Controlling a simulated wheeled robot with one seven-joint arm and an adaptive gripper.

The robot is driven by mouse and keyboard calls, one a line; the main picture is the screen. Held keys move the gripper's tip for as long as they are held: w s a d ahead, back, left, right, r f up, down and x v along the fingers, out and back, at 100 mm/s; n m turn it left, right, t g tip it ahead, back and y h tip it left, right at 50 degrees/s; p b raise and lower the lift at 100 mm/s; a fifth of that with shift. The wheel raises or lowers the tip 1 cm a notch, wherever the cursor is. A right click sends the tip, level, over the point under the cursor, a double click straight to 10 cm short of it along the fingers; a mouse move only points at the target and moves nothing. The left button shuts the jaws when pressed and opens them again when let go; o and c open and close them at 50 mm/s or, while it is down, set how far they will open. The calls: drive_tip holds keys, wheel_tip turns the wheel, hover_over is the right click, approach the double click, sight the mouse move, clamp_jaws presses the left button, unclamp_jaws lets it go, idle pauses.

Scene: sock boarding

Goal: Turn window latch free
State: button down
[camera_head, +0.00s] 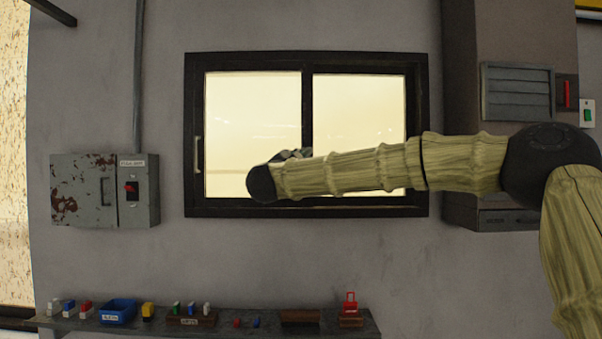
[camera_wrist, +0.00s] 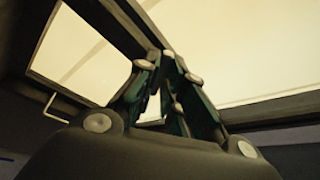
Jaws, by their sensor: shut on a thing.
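The window (camera_head: 306,55) is a dark-framed slider with two bright panes and a middle upright (camera_head: 307,100). My gripper shows in the head view (camera_head: 297,154) only as a small part above my forearm, in front of the middle upright. In the wrist view my gripper (camera_wrist: 168,62) has its fingertips drawn close together at the dark upright (camera_wrist: 130,28). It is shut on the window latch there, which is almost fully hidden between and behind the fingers. I cannot tell the latch's angle. A pale pull handle (camera_head: 198,155) is on the left side of the window frame.
A rusty grey electrical box (camera_head: 84,190) with a red switch hangs left of the window. A shelf (camera_head: 250,330) below carries small coloured parts and bins. A grey cabinet (camera_head: 508,60) with a vent stands to the right, near my arm.

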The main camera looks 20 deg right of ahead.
drive_tip(key=shift+w+a+r+m+g+y+b, duration=0.15)
drive_tip(key=shift+r+m+g+b, duration=0.3)
drive_tip(key=shift+m, duration=0.85)
drive_tip(key=shift+s+a+r+m+g+y+b, duration=0.1)
drive_tip(key=shift+r+m+g+b, duration=0.15)
drive_tip(key=shift+m+g+b, duration=0.7)
drive_tip(key=shift+w+a+r+m+g+y+b, duration=0.15)
drive_tip(key=shift+r+m, duration=0.2)
drive_tip(key=shift+m, duration=1.3)
drive_tip(key=shift+s+r+h, duration=0.1)
drive_tip(key=shift+h, duration=0.2)
drive_tip(key=c, duration=1.5)
unclamp_jaws()
drive_tip(key=v, duration=1.2)
